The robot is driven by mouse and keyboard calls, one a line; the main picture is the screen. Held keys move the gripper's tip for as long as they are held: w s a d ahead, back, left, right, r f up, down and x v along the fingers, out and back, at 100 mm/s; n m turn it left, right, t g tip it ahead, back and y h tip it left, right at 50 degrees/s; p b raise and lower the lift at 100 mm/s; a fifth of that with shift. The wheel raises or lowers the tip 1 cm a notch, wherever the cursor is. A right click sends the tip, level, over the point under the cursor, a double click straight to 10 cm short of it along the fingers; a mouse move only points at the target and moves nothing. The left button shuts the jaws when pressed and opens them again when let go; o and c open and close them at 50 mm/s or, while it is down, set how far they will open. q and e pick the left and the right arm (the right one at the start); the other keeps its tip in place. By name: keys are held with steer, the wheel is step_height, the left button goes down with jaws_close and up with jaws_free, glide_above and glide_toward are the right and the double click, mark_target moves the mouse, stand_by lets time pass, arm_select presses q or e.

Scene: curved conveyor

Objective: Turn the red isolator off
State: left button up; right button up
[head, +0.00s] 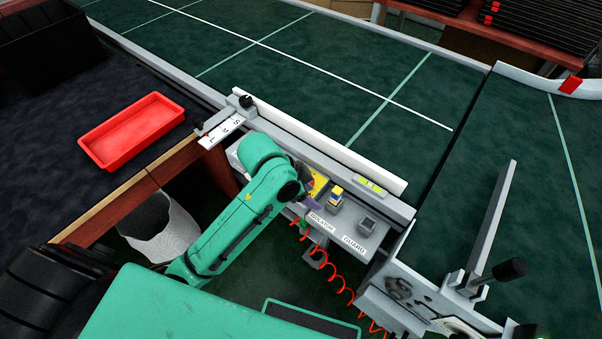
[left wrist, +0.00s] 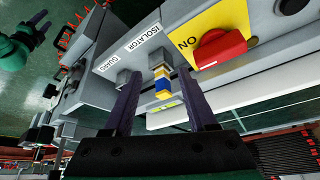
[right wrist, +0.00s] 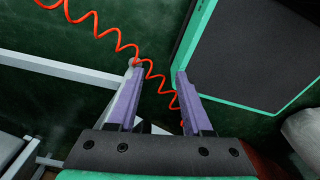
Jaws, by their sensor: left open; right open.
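The red isolator knob (left wrist: 218,48) sits on a yellow plate (left wrist: 232,18) in the left wrist view, with the word ON beside it. The knob has a small white mark on its edge. A label reading ISOLATOR (left wrist: 141,36) is next to the plate. In the head view the yellow plate (head: 319,184) is partly behind my left gripper (head: 306,199). My left gripper (left wrist: 160,80) is open and empty, with the knob to the right of its fingers, not between them. My right gripper (right wrist: 158,73) is open and empty, away from the panel.
A small yellow-and-blue piece (head: 337,195) and a grey GUARD box (head: 368,225) stand beside the isolator. A red coiled cord (head: 341,279) hangs below the panel. A pale rail (head: 320,141) edges the green conveyor (head: 290,65). A red tray (head: 131,128) lies at left.

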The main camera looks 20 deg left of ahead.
arm_select(q)
steer(key=w+d+r+m+g, duration=0.2)
steer(key=w+d+r+m, duration=0.15)
steer(key=m, duration=0.35)
steer(key=w+a+r+m+g+y, duration=0.1)
steer(key=w+a+r+m+y, duration=0.3)
steer(key=a+r, duration=0.35)
steer(key=shift+m, duration=0.3)
steer(key=f, duration=1.5)
steer(key=shift+w, duration=0.2)
jaws_close()
arm_select(e)
steer(key=shift+w+r, duration=0.2)
steer(key=shift+w, duration=0.45)
